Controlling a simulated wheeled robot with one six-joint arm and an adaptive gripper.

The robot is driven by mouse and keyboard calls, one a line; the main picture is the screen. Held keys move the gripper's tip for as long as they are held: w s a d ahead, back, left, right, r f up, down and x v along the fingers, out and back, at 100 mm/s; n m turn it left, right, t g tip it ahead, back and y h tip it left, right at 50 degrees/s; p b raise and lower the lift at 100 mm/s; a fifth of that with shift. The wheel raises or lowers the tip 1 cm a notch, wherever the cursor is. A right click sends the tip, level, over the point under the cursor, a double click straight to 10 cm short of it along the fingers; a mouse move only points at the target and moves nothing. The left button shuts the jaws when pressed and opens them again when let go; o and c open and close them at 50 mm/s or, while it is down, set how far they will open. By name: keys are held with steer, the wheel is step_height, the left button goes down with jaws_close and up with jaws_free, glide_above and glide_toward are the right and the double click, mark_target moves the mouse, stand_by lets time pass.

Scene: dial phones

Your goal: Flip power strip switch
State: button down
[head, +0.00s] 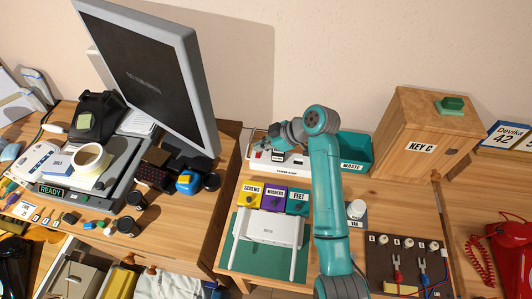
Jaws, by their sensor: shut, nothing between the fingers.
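The power strip (289,163) is a white bar at the back of the middle table, with a dark label on its front edge. A small red spot (257,155) shows at its left end, and I cannot tell whether it is the switch. My teal arm reaches over from the front right. My gripper (262,147) is shut and empty, above the left part of the strip. I cannot tell whether it touches the strip. The gripper and wrist hide part of the strip's top.
A teal WASTE bin (355,150) stands right of the strip. Yellow, purple and green bins (272,196) stand in front of it, with a white router-like device (268,229) nearer. A wooden KEY C box (427,130) is at right. A large monitor (150,75) rises at left.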

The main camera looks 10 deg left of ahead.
steer(key=v, duration=1)
steer(key=shift+w+r, duration=0.1)
steer(key=shift+w+d, duration=0.1)
steer(key=shift+w, duration=0.55)
